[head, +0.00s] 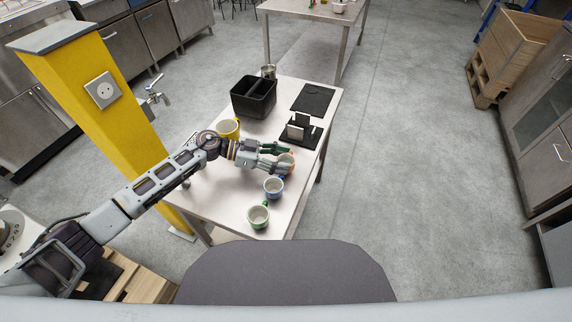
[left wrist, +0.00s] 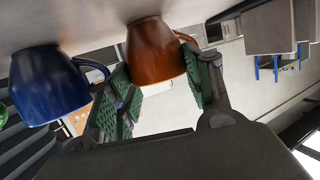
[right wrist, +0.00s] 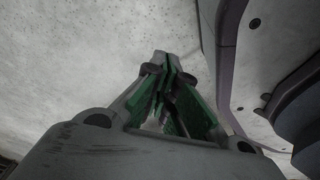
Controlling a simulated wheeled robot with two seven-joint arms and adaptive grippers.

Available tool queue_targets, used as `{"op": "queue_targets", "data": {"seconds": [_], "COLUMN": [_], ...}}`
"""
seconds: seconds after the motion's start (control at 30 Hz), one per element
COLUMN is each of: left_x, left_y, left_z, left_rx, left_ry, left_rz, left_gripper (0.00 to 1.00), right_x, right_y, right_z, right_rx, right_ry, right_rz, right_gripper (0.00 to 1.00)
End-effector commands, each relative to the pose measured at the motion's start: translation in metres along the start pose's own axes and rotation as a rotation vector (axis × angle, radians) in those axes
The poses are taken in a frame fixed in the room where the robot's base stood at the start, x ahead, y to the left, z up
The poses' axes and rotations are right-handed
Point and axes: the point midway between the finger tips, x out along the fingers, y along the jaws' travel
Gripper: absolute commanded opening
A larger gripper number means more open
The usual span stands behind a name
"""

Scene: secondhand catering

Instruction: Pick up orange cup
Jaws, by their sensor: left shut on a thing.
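The orange cup (left wrist: 153,52) is between the green-padded fingers of my left gripper (left wrist: 165,92) in the left wrist view. In the head view my left gripper (head: 279,162) reaches over the table to the orange cup (head: 287,159), which is partly hidden by the fingers. The gripper is shut on the cup. I cannot tell whether the cup still touches the table top. My right gripper (right wrist: 168,95) shows only in the right wrist view, its fingertips together, with nothing seen between them and grey floor beyond.
A blue cup (head: 273,187) stands close to the orange one, and a green cup (head: 258,215) stands nearer. A yellow mug (head: 229,128), a black bin (head: 254,97), a black stand (head: 301,131) and a dark mat (head: 313,99) are on the table (head: 212,199). A yellow post (head: 92,111) rises at left.

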Motion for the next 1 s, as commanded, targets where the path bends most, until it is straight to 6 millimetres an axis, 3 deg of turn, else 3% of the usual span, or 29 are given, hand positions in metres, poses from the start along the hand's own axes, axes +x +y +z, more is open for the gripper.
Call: {"op": "queue_targets", "data": {"seconds": [0.37, 1.0], "left_x": [-0.003, -0.027], "left_y": [0.000, 0.000], "left_z": [-0.008, -0.086], "left_rx": [0.001, 0.002], "left_ry": [0.000, 0.000], "left_rz": [0.000, 0.000], "left_gripper": [0.25, 0.25], "right_x": [-0.001, -0.001], "right_y": [0.002, 0.010], "right_z": [0.002, 0.037], "right_rx": [-0.002, -0.010], "right_ry": [-0.001, -0.034], "right_rz": [0.002, 0.011], "right_gripper": [0.00, 0.00]}}
